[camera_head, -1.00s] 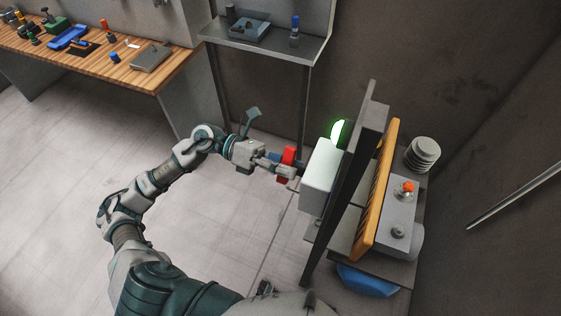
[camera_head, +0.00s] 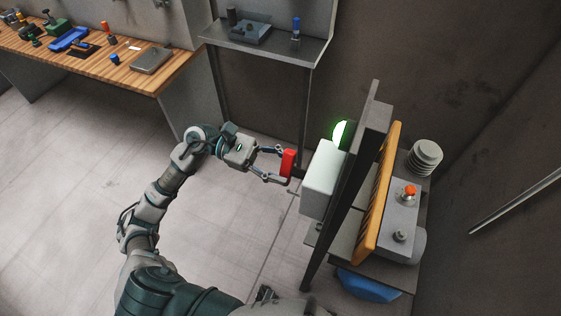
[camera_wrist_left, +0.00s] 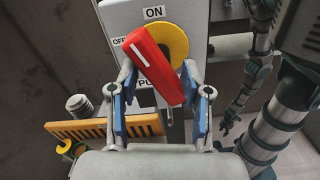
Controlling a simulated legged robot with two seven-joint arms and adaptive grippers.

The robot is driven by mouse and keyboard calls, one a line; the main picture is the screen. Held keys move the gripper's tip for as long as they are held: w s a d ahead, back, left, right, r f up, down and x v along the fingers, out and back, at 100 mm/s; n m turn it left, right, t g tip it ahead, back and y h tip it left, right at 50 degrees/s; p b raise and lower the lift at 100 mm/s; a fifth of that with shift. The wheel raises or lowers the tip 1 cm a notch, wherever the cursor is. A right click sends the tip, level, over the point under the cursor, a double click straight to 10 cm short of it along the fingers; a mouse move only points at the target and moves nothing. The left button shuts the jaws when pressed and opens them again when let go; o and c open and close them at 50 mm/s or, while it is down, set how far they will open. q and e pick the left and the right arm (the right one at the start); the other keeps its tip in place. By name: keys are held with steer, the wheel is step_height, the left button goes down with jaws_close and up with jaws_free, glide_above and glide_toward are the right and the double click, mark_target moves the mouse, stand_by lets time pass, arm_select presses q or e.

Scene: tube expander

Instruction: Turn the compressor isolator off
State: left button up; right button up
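The isolator's red handle (camera_wrist_left: 152,64) sits on a yellow disc (camera_wrist_left: 166,42) on the white isolator box (camera_wrist_left: 118,16), which also shows in the head view (camera_head: 322,178). The handle is tilted, its upper end leaning left between the OFF and ON labels. In the head view the red handle (camera_head: 288,162) sticks out from the box's left side. My left gripper (camera_wrist_left: 161,110) is open, one blue-padded finger on each side of the handle's lower end, with gaps showing. A dark gripper (camera_wrist_left: 229,122), apparently my right one, hangs at the right of the wrist view; its opening is unclear.
A green light (camera_head: 341,133) glows behind the box. A dark post and panel (camera_head: 345,190) stand right of it, then an orange grille (camera_head: 376,195) and a grey unit with a red button (camera_head: 408,190). A metal shelf (camera_head: 275,48) stands behind. The floor at left is clear.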

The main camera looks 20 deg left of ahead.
mark_target(296, 172)
arm_select(q)
steer(key=shift+d, duration=1.75)
steer(key=shift+a, duration=0.1)
steer(key=shift+a+f, duration=0.1)
steer(key=shift+a, duration=0.1)
steer(key=a+b, duration=0.4)
steer(key=a, duration=0.2)
steer(key=shift+a+b, duration=0.3)
steer(key=shift+b, duration=0.1)
arm_select(e)
steer(key=f, duration=0.1)
steer(key=s+f, duration=0.1)
steer(key=f, duration=0.2)
steer(key=shift+s+f, duration=0.3)
steer(key=shift+f, duration=0.1)
